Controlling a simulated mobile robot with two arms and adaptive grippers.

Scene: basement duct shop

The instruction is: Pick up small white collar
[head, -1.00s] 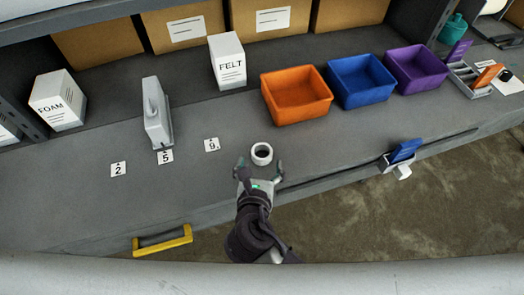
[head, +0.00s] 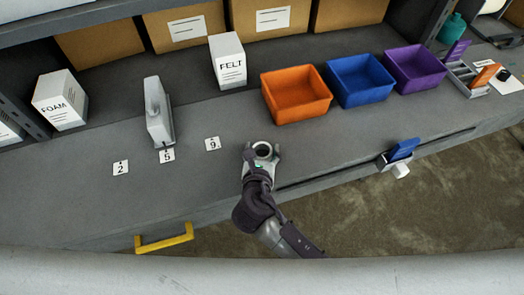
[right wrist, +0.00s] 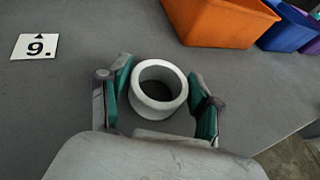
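The small white collar (head: 263,150) stands upright on the grey bench, its round opening facing up. My right gripper (head: 262,155) is at the collar with a finger on either side of it. In the right wrist view the collar (right wrist: 159,87) sits between the two green-padded fingers of the gripper (right wrist: 160,98). The fingers are open, with a visible gap on the right side and a narrower one on the left. My left gripper is not in view.
Orange (head: 296,112), blue (head: 360,95) and purple (head: 416,80) bins stand behind the collar to the right. Number cards, including the 9 card (head: 213,144), lie to the left. A blue item in a holder (head: 402,150) is at the front edge. The bench around the collar is clear.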

